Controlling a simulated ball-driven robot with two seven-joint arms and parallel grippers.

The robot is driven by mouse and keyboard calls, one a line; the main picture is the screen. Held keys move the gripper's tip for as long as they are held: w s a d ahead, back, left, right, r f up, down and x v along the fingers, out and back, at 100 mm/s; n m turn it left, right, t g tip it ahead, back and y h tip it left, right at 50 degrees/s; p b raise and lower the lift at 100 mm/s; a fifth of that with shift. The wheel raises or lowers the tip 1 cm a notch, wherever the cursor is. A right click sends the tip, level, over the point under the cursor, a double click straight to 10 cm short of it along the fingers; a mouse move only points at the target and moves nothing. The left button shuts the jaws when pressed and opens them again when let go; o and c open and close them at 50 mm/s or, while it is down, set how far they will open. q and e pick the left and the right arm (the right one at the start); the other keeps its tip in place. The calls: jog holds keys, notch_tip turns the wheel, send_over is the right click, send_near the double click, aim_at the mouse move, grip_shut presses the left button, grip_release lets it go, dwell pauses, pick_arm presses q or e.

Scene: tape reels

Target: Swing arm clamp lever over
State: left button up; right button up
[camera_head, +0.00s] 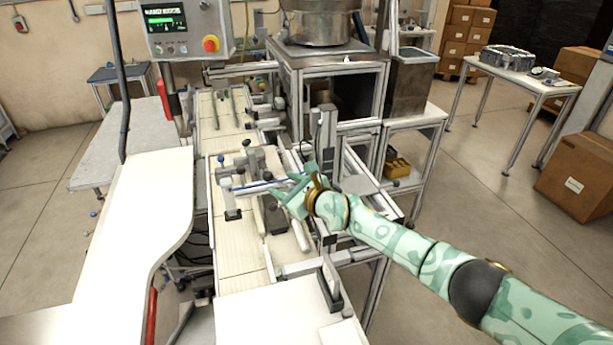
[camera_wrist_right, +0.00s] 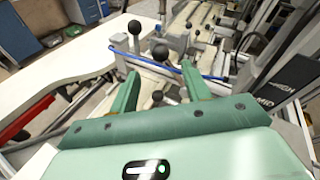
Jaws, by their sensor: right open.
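Levers with dark ball knobs stand on a grey clamp assembly (camera_head: 254,160) over the pale conveyor in the head view. One dark ball (camera_head: 246,143) tops its middle; another (camera_head: 221,158) is at its left. In the right wrist view, a large dark knob (camera_wrist_right: 160,52) shows between the fingertips, another (camera_wrist_right: 135,27) higher up on a bent rod, and a smaller one (camera_wrist_right: 168,88) nearer. I cannot tell which is the swing arm's lever. My green right gripper (camera_head: 282,192) is open beside the assembly, its fingers (camera_wrist_right: 160,82) apart with no visible grip. My left gripper is not in view.
A thin blue rod (camera_head: 255,185) crosses in front of the gripper. A control box with a red button (camera_head: 210,43) stands at the back left. A white curved table (camera_head: 150,220) lies left of the conveyor (camera_head: 236,262). A metal machine frame (camera_head: 325,60) stands behind.

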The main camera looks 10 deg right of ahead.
jog(key=p+v, duration=0.5)
jog(key=v, duration=0.2)
jog(key=shift+s+d, duration=0.25)
jog(key=shift+s, duration=0.1)
